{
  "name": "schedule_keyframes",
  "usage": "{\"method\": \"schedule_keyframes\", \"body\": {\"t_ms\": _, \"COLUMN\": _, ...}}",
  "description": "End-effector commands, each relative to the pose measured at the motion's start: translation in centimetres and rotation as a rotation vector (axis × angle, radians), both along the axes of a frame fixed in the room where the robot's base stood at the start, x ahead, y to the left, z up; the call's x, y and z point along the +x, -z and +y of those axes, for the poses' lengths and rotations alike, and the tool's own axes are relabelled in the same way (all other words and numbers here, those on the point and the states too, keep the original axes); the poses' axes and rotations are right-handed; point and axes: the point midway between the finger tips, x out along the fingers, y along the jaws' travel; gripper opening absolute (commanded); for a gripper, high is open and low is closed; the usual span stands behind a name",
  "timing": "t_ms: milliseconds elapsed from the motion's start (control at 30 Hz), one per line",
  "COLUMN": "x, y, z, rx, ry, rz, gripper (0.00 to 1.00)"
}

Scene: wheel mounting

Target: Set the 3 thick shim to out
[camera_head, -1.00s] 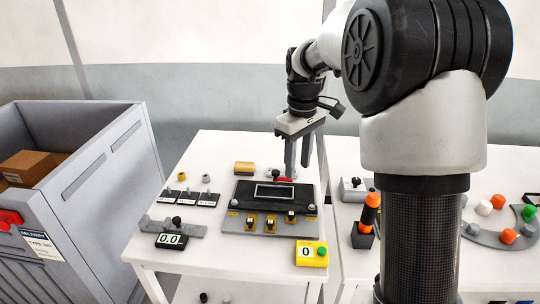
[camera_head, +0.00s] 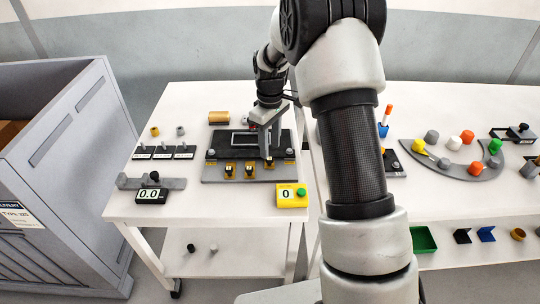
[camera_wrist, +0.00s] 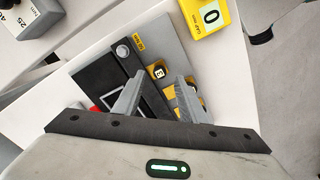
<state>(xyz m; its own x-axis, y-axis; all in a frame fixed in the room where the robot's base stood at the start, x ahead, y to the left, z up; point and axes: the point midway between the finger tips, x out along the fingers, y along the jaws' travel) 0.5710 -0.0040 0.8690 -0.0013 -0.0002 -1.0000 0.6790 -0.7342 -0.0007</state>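The dark fixture (camera_head: 218,152) on the left table has a row of three small yellow shim pieces with black tops along its front: left (camera_head: 230,170), middle (camera_head: 250,171) and right, which is partly behind my gripper (camera_head: 268,160). Their markings are too small to read. In the wrist view my gripper (camera_wrist: 160,76) is open. The yellow shim piece nearest the counter (camera_wrist: 158,72) shows between the two fingertips. Another yellow shim piece is partly hidden behind the right finger. I cannot tell whether a finger touches any piece.
A yellow counter reading 0 (camera_head: 291,196) stands right of the fixture's front. A gauge reading 0.0 (camera_head: 151,196) stands front left. A brown roll (camera_head: 219,117) lies behind the fixture. A grey bin (camera_head: 75,150) stands left of the table.

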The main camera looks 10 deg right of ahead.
Motion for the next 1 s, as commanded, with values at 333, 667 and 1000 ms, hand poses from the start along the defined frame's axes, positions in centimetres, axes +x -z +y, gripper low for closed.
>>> {"method": "schedule_keyframes", "body": {"t_ms": 333, "x": 0.0, "y": 3.8, "z": 0.0, "rx": 0.0, "ry": 0.0, "rz": -0.001, "gripper": 0.38}}
{"method": "schedule_keyframes", "body": {"t_ms": 667, "x": 0.0, "y": 3.9, "z": 0.0, "rx": 0.0, "ry": 0.0, "rz": -0.001, "gripper": 0.31}}
{"method": "schedule_keyframes", "body": {"t_ms": 1000, "x": 0.0, "y": 3.9, "z": 0.0, "rx": 0.0, "ry": 0.0, "rz": -0.001, "gripper": 0.0}}
